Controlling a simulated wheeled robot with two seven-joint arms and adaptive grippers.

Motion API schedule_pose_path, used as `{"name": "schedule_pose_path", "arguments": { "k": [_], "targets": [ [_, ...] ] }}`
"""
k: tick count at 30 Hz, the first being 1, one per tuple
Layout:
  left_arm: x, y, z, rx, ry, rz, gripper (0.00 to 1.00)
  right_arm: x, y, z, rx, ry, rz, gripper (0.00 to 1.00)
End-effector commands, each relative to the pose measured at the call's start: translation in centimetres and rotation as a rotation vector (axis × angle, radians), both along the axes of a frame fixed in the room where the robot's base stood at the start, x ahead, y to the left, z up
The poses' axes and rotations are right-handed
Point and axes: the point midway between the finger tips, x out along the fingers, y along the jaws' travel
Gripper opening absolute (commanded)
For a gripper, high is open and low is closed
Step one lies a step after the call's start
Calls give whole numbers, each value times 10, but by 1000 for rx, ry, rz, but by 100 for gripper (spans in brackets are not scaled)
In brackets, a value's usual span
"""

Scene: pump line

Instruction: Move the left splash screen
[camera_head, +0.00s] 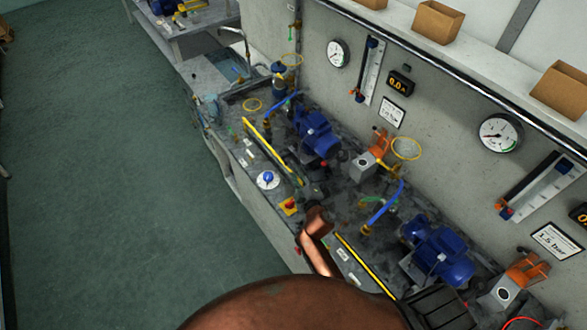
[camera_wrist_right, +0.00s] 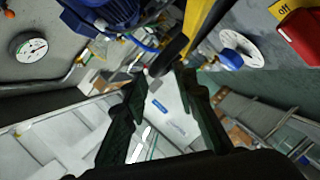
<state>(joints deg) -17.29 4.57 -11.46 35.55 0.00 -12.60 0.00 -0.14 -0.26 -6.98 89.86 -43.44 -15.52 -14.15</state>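The left splash screen shows as a long yellow edge strip (camera_head: 268,148) along the front of the bench, beside the left blue pump; any clear panel is hard to make out. My right gripper (camera_head: 309,192) is at the near end of this strip, small and dark against the bench. In the right wrist view the yellow strip (camera_wrist_right: 188,38) runs down toward the space between my right gripper's dark fingers (camera_wrist_right: 163,80). The fingers are apart, with no clear contact on the strip. My left gripper is not in view.
A blue knob on a white disc (camera_head: 268,180) and a red-yellow switch (camera_head: 290,206) sit close to the gripper. The left blue pump (camera_head: 316,133) stands behind the strip. A second yellow strip (camera_head: 362,263) and blue pump (camera_head: 438,252) are to the right. The floor at left is clear.

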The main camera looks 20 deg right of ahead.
Motion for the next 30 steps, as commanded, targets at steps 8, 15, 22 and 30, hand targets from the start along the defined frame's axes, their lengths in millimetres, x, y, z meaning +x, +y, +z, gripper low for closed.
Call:
{"name": "schedule_pose_path", "arguments": {
  "k": [8,15,22,30],
  "targets": [
    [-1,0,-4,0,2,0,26,33,-1,-8,3,0,2,26],
    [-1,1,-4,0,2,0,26,38,-1,-9,3,0,3,26],
    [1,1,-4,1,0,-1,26,38,-1,-9,3,0,3,18],
    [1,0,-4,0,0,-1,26,38,-1,-9,3,0,3,0]
  ]
}}
